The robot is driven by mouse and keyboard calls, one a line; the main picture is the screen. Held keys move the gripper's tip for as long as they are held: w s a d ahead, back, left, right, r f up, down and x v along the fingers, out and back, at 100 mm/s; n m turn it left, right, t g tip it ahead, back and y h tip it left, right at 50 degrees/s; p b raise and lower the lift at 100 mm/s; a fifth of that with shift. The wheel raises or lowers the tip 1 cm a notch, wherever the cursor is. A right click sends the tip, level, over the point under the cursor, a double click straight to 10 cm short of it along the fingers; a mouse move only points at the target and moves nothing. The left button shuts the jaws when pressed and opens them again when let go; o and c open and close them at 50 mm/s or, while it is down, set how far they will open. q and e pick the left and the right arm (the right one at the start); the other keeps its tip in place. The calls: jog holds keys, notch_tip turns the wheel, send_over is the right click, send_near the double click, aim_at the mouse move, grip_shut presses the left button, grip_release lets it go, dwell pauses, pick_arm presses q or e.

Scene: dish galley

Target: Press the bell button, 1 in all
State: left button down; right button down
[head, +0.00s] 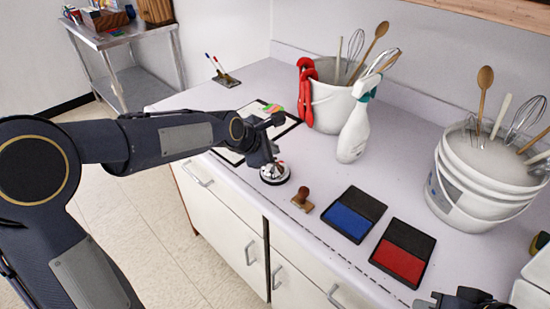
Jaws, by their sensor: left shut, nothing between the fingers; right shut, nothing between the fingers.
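The bell (274,174) is a small silver dome on a dark base, standing on the counter near its front edge. My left gripper (272,162) is shut and empty, pointing down right at the top of the bell. It covers the button, so I cannot tell whether the fingertips touch it. My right gripper (468,300) shows only partly at the bottom right edge, over the counter and far from the bell; it is shut and empty.
A wooden stamp (302,200), a blue ink pad (349,221) and a red ink pad (399,262) lie right of the bell. A spray bottle (353,130), a white bucket (331,105) and stacked buckets (470,190) stand behind. A clipboard (289,124) lies behind my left arm.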

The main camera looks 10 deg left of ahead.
pick_arm(q)
jog(key=shift+f, duration=0.1)
pick_arm(e)
jog(key=shift+f, duration=0.1)
pick_arm(q)
jog(key=shift+f, duration=0.35)
pick_arm(e)
jog(key=shift+f, duration=0.1)
